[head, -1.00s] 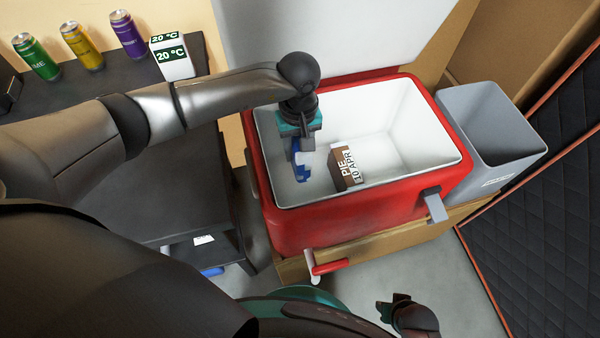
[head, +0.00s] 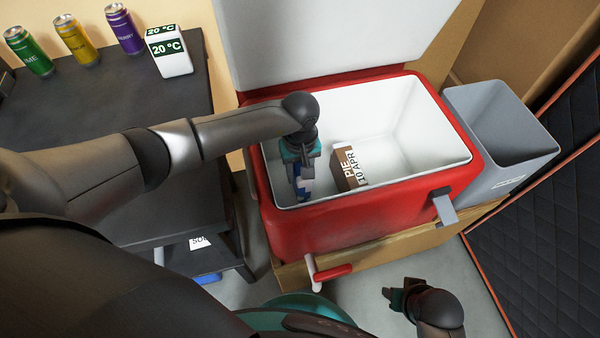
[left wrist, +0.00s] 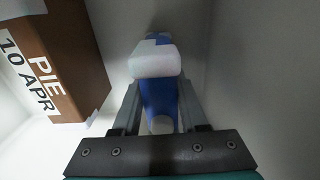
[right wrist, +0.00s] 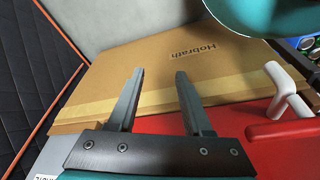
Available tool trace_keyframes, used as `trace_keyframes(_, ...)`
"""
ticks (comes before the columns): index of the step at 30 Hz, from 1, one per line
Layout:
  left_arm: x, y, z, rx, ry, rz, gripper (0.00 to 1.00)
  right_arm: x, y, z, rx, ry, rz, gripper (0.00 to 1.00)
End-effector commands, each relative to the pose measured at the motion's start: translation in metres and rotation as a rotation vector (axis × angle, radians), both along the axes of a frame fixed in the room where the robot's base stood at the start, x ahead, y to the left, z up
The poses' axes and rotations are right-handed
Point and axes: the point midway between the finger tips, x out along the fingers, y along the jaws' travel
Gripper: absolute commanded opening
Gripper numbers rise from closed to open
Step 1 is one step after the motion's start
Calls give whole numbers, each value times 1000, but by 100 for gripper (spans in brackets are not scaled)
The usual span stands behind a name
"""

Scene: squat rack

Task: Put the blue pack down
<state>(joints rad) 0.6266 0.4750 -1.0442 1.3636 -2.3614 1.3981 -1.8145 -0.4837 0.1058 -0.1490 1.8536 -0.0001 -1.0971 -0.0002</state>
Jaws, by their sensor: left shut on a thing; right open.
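The blue pack (head: 306,188), blue with white parts, is inside the white-lined red cooler (head: 330,228), near its left end. My left gripper (head: 302,172) reaches down into the cooler and is shut on the pack. In the left wrist view the blue pack (left wrist: 158,92) stands between the two fingers, close to the cooler's inner wall. Whether its lower end touches the floor cannot be told. My right gripper (head: 392,296) is open and empty, low in front of the cooler; its spread fingers also show in the right wrist view (right wrist: 158,100).
A brown PIE box (head: 347,168) stands in the cooler, right of the pack. The cooler's lid (head: 330,40) is up. A grey bin (head: 500,135) stands to the right. A dark table (head: 110,100) at left holds cans and a 20 °C block (head: 168,52). The cooler's right half is empty.

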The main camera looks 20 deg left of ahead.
Motion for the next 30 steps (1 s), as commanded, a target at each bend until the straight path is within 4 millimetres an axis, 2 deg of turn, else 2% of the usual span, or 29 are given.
trace_keyframes(17, 1, 0, -5, -1, -3, -1, 0, 5, 1, 8, 3, -15, -1, 50)
trace_keyframes(18, 0, 0, -4, 0, -1, -1, 47, 5, 1, 10, 3, -17, -1, 50)
trace_keyframes(25, 0, 0, -4, 0, -1, -1, 72, 6, 1, 11, 3, -18, -1, 50)
trace_keyframes(30, 0, 0, -4, 0, -1, -1, 72, 5, 1, 10, 3, -16, -1, 50)
